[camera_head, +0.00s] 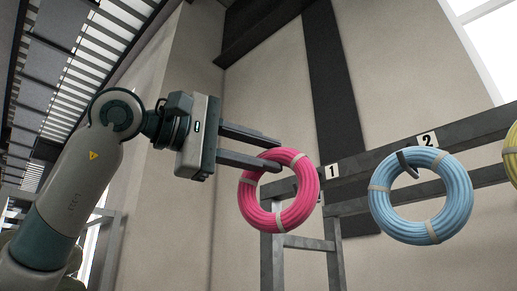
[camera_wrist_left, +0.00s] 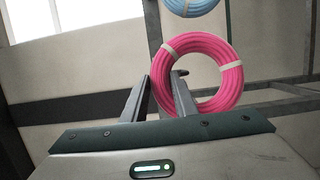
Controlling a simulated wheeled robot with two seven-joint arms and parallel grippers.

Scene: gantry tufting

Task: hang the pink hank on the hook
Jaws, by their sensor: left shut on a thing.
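The pink hank (camera_head: 309,190) is a ring with pale ties, upright in front of the rail's left end by the number 1 plate. My left gripper (camera_head: 277,155) is shut on its upper left part, with the fingers coming in from the left. In the left wrist view the pink hank (camera_wrist_left: 238,72) is at the fingertips (camera_wrist_left: 165,82). The hook by plate 1 is mostly hidden by the hank and fingers. A small dark piece shows inside the ring in the wrist view; I cannot tell whether it is the hook. My right gripper is not in view.
A blue hank (camera_head: 460,190) hangs on a hook (camera_head: 405,160) by the number 2 plate (camera_head: 428,140), right of the pink one. A yellow hank (camera_head: 511,160) is cut off at the right edge. The grey rail (camera_head: 375,163) runs behind them. Open air lies below the left gripper.

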